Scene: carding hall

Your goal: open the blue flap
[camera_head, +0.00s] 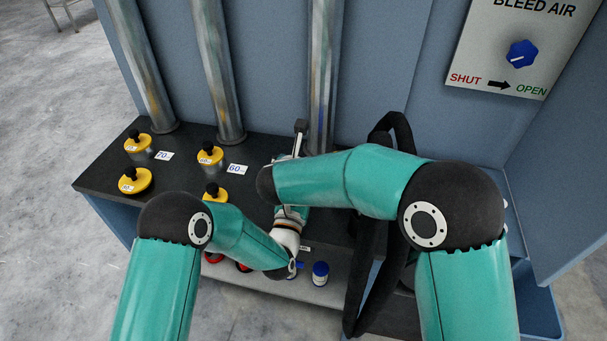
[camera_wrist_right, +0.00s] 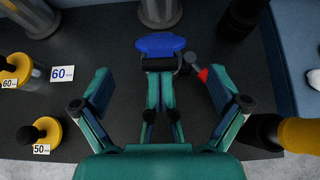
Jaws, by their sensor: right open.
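The blue flap (camera_wrist_right: 160,44) shows in the right wrist view as a blue oval plate at the foot of a metal pipe, with a dark part at its lower edge. How far it stands open I cannot tell. My right gripper (camera_wrist_right: 160,90) is open, its outer fingers spread wide on either side of the middle and apart from the flap. A grey-headed part with a red tip (camera_wrist_right: 200,73) is beside the flap, near the right finger. In the head view my arms cover the flap and the right gripper.
Several yellow-topped plugs with black knobs (camera_head: 136,181) stand on the dark bench (camera_head: 105,178) at the left, beside labels 60 and 70. Metal pipes (camera_head: 219,70) rise behind. A blue-capped bottle (camera_head: 320,273) stands on a lower shelf. A bleed air panel (camera_head: 475,62) is upper right.

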